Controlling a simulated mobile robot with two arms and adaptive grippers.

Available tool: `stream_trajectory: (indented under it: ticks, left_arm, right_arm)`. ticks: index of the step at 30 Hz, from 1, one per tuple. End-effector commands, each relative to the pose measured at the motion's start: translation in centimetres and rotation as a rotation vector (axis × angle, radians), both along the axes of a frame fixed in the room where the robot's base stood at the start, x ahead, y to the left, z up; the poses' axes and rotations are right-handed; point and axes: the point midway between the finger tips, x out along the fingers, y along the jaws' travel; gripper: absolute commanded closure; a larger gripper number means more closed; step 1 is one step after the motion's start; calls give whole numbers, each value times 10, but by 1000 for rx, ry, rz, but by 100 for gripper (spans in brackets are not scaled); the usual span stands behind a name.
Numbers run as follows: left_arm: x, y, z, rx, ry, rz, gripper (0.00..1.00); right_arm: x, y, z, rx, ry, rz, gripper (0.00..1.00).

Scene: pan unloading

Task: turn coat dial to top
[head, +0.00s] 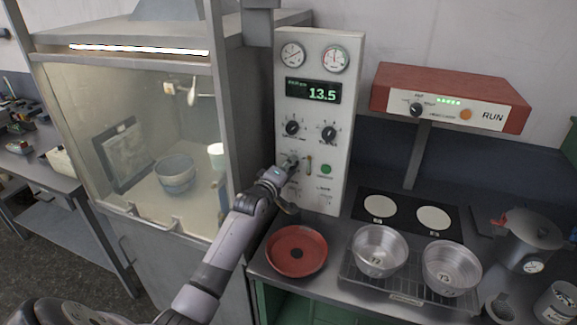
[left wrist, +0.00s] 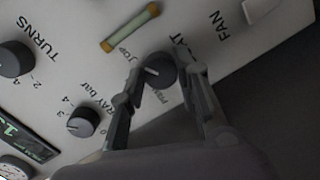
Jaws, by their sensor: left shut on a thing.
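The coat dial (left wrist: 158,64) is a small dark round knob on the cream panel, with a pale pointer line. In the left wrist view its label is partly hidden, with "TOP" and a partly covered "PRIM" mark beside it. The pointer line lies on the side between these marks; I cannot tell its exact setting. My left gripper (left wrist: 164,82) has one finger on each side of the knob and is shut on it. In the head view my left gripper (head: 289,170) is at the lower left of the panel and hides most of the dial. My right gripper is not in view.
The spray bar dial (left wrist: 82,123) and turns dial (left wrist: 13,58) are nearby, with a sight tube (left wrist: 130,28). Below the panel are a red pan (head: 297,262) and two metal pans (head: 378,240) (head: 451,258) on a rack. A glass-fronted booth (head: 110,100) stands left.

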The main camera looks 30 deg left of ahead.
Motion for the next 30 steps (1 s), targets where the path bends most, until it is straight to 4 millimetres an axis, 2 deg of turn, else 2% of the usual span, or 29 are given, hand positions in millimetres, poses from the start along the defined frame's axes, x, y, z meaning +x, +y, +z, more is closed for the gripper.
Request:
stream_trajectory:
  ticks: [14, 15, 24, 30]
  left_arm:
    - [0, 0, -3, 15, 9, -1, 98]
    - [0, 0, -3, 15, 9, -1, 69]
    - [0, 0, -1, 14, 6, 0, 50]
    - [0, 0, -1, 14, 5, 0, 50]
  right_arm:
    - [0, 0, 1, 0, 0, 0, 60]
    - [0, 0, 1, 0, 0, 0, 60]
    - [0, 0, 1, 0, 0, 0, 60]
    - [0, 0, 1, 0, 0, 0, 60]
